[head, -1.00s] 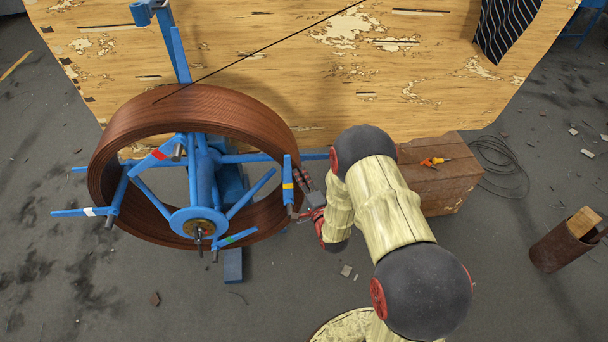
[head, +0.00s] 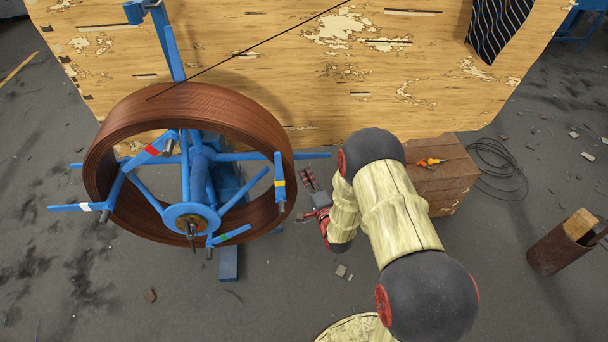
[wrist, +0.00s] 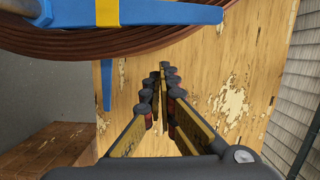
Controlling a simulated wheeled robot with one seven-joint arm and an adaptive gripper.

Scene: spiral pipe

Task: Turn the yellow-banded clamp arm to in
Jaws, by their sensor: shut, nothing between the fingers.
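The yellow-banded clamp arm (head: 279,189) is a blue bar at the right side of the wheel, in front of the copper-brown coil (head: 130,110). It stands nearly upright in the head view. In the wrist view the blue clamp arm (wrist: 165,13) runs across the top, its yellow band (wrist: 107,12) left of centre. My gripper (head: 306,178) is just right of the clamp arm, with a visible gap between them. In the wrist view my gripper (wrist: 163,75) has its fingertips together, nothing between them, below the bar in the picture.
Other blue clamp arms carry red (head: 152,150), white (head: 85,207) and green (head: 233,233) bands. A blue spoke (head: 312,155) sticks out right, above my gripper. A wooden panel (head: 300,60) stands behind. A brown box (head: 437,182) with orange-handled tools is at right. Floor below my gripper is mostly clear.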

